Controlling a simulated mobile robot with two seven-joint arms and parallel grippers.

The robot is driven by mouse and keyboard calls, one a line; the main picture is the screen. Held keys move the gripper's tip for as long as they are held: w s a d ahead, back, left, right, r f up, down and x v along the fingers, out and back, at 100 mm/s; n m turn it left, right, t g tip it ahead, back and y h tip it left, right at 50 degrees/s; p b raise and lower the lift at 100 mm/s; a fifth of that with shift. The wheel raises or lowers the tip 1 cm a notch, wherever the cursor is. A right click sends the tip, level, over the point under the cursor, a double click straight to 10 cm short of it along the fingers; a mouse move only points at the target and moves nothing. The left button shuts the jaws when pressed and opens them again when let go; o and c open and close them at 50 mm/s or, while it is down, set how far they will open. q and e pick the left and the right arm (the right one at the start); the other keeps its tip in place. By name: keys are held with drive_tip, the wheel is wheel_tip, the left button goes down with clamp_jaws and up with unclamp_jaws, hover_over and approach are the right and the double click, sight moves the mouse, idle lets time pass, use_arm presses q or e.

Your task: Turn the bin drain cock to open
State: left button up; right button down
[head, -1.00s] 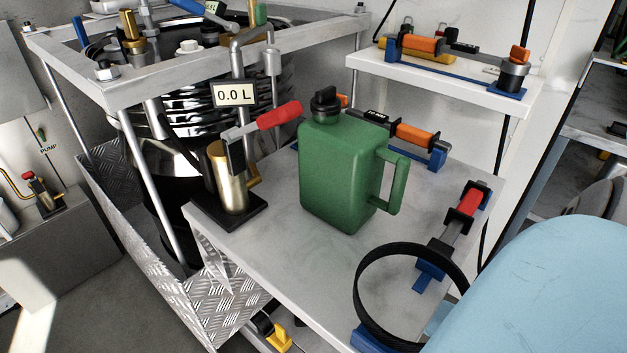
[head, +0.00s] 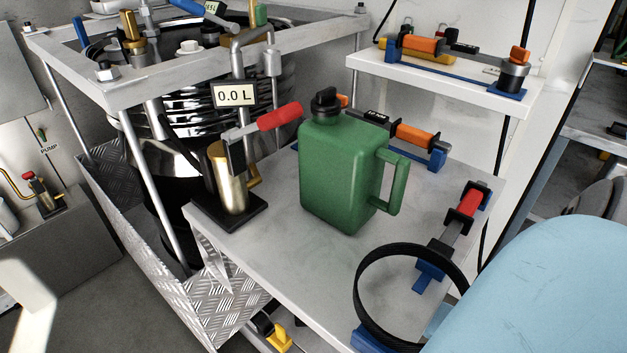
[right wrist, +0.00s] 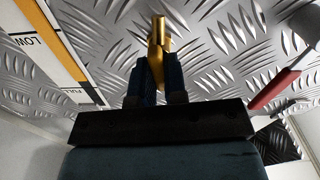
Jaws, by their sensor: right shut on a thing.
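In the right wrist view, a brass-yellow cock (right wrist: 157,38) with a rounded end stands out in front of a diamond-plate metal wall (right wrist: 215,60). My right gripper (right wrist: 155,78) has its two dark blue fingers closed on either side of the cock's lower part. The fingers and the gripper body hide where the cock joins anything. I cannot pick out this grip in the head view. There, the diamond-plate bin (head: 222,305) shows beside and below the bench. My left gripper is not in view.
A level plate (right wrist: 45,45) marked LOW and FULL is left of the cock. A red handle (right wrist: 275,90) is close on the right. In the head view, a green jug (head: 340,175), a red-handled brass valve (head: 230,180) and a black strap loop (head: 362,300) are on the bench.

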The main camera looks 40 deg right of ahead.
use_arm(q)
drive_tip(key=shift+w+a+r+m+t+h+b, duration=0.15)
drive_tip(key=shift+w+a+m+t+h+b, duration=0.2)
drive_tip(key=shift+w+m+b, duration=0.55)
use_arm(e)
drive_tip(key=n, duration=1.5)
drive_tip(key=shift+s+a+f+n, duration=0.1)
drive_tip(key=shift+a+f+n, duration=0.1)
drive_tip(key=shift+f+n, duration=0.15)
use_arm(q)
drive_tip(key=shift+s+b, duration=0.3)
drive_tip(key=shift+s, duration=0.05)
use_arm(e)
drive_tip(key=shift+n, duration=0.25)
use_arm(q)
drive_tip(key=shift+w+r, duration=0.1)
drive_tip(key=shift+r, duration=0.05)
use_arm(e)
drive_tip(key=c, duration=1.2)
unclamp_jaws()
drive_tip(key=shift+o, duration=0.2)
drive_tip(key=shift+r, duration=0.1)
